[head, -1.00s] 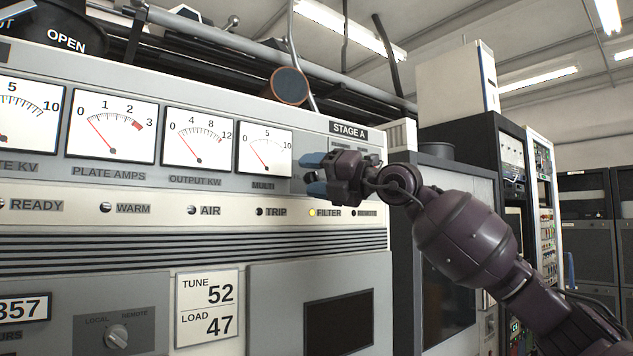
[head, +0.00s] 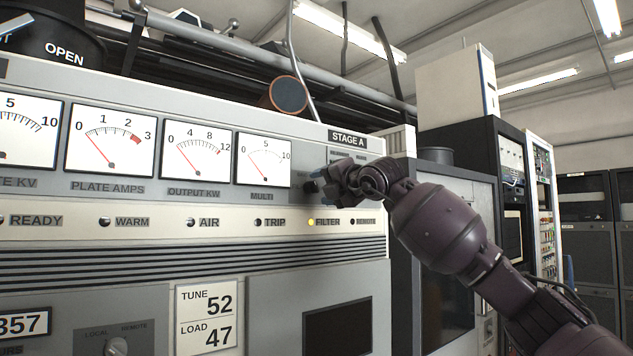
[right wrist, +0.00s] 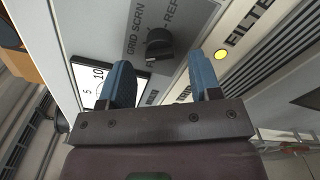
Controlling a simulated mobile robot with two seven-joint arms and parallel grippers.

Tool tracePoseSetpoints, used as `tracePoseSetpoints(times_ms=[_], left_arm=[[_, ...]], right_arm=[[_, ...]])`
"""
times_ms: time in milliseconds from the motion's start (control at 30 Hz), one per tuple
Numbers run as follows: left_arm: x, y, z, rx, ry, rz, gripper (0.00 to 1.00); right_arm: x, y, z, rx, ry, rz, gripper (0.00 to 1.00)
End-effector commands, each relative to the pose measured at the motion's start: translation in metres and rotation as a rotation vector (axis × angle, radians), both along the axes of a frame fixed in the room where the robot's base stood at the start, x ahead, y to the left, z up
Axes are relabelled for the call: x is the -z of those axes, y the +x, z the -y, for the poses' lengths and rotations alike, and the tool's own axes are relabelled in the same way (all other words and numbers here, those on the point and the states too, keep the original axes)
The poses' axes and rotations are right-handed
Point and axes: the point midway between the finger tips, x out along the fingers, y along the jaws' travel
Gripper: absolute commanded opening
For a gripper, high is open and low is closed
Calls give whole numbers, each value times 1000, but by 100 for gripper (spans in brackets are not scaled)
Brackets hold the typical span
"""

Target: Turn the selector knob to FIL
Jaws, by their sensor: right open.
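The selector knob (right wrist: 158,42) is black and sits on the grey panel right of the MULTI meter. Labels GRID SCRN and REF show near it, and others are partly cut off or hidden. I cannot tell exactly which label it points at. In the head view the knob (head: 310,187) is small and dark, beside my gripper. My right gripper (head: 324,184) is in front of the panel. In the right wrist view its blue fingers (right wrist: 161,72) are open, with the knob between and beyond the tips, apparently not gripped. My left gripper is not in view.
The MULTI meter (head: 264,160) is just left of the knob. A strip of lamps runs below, with the yellow FILTER lamp (head: 311,222) lit. The STAGE A plate (head: 347,139) is above. A dark cabinet (head: 452,260) stands to the right, behind my arm.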

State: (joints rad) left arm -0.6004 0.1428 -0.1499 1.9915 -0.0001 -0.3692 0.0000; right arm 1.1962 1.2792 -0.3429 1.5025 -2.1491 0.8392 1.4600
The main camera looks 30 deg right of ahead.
Motion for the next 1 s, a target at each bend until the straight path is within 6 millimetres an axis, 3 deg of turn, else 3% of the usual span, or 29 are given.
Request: tracePoseSetpoints(times_ms=[233,633,933,1000], left_arm=[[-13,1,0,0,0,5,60],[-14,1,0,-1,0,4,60],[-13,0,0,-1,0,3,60],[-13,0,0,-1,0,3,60]], right_arm=[[-2,27,-3,0,0,0,58],[1,34,-3,0,-1,1,58],[1,33,-3,-1,-1,0,13],[1,33,-3,-1,-1,0,10]])
